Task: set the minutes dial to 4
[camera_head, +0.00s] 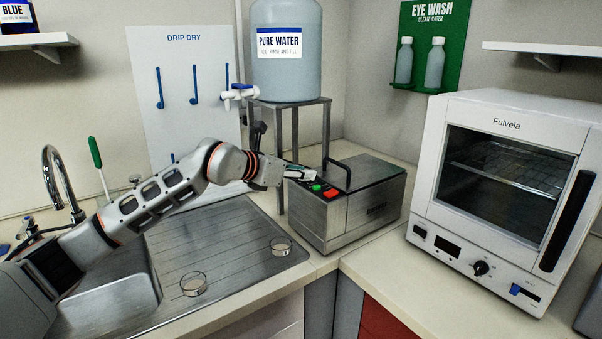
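A black round dial (481,268) with a light pointer mark sits low on the front of the white Fulvela oven (431,192); its markings are too small to read, so I cannot tell its setting or whether it counts minutes. My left gripper (303,176) is over the left end of a steel box, close to its green and red buttons, well left of the oven dial. Its fingers are small and partly blurred against the box, so I cannot tell whether they are open or touching anything. My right gripper is out of view.
The steel box (345,218) with a black lid handle stands between the sink and the oven. A metal stand (327,125) holds the water tank (287,75) behind it. Two glass dishes (193,284) (281,246) sit on the drainer. Bare counter lies before the oven.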

